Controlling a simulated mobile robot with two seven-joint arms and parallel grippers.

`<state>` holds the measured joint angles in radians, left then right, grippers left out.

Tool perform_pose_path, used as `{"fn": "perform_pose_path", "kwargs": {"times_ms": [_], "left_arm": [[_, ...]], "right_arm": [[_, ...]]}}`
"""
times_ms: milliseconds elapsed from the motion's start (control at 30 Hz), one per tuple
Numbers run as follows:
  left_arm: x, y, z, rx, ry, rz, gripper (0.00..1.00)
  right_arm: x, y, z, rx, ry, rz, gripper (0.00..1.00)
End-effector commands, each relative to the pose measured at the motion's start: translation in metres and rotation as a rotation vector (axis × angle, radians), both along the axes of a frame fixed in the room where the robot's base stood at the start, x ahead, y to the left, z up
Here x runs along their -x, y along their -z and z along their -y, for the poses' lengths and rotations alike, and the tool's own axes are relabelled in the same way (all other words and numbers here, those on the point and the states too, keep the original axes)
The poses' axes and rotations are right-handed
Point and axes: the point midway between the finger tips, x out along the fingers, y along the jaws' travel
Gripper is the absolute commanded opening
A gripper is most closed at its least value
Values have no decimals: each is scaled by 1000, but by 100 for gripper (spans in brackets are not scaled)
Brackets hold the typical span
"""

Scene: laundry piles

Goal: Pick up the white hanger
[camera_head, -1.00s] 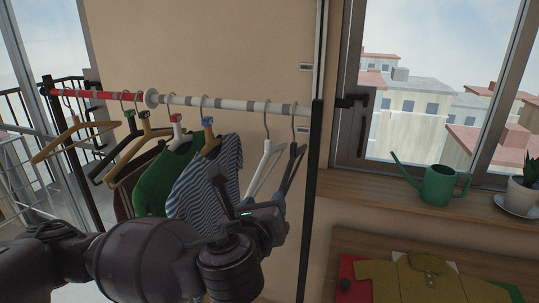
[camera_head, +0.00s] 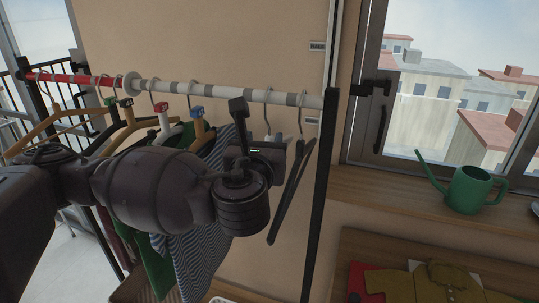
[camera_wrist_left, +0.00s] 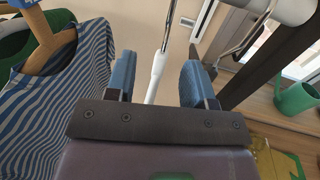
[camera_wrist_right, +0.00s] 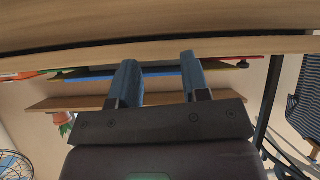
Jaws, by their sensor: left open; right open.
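The white hanger (camera_head: 267,112) hangs by its metal hook from the rail, between the striped shirt and a black hanger. My left gripper (camera_head: 268,143) is at its neck and hides most of the hanger's body in the head view. In the left wrist view the white hanger (camera_wrist_left: 157,72) stands between the two blue fingers of my open left gripper (camera_wrist_left: 159,78), with a gap on each side. My right gripper (camera_wrist_right: 160,65) is open and empty in the right wrist view, below a wooden board. It is not in the head view.
The black hanger (camera_head: 290,190) hangs close on the right, beside the dark rack post (camera_head: 318,200). The striped shirt (camera_head: 195,255) and several other hangers are on the left. A green watering can (camera_head: 467,190) stands on the sill.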

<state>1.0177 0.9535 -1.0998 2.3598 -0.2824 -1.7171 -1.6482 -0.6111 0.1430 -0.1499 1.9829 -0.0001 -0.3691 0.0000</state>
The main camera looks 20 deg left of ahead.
Motion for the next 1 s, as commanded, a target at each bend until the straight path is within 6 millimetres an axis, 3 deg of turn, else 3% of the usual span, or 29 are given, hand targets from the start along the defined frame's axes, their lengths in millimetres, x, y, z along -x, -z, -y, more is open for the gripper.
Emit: {"fn": "perform_pose_path", "kwargs": {"times_ms": [433, 767, 1000], "left_arm": [[-48, 1, -3, -1, -2, -1, 49], [-53, 0, -4, 1, 0, -2, 49], [-53, 0, -4, 1, 0, -2, 12]], "right_arm": [[-12, -8, -2, 0, -7, 30, 43], [-7, -5, -1, 0, -4, 20, 43], [0, 1, 0, 0, 0, 2, 43]]}}
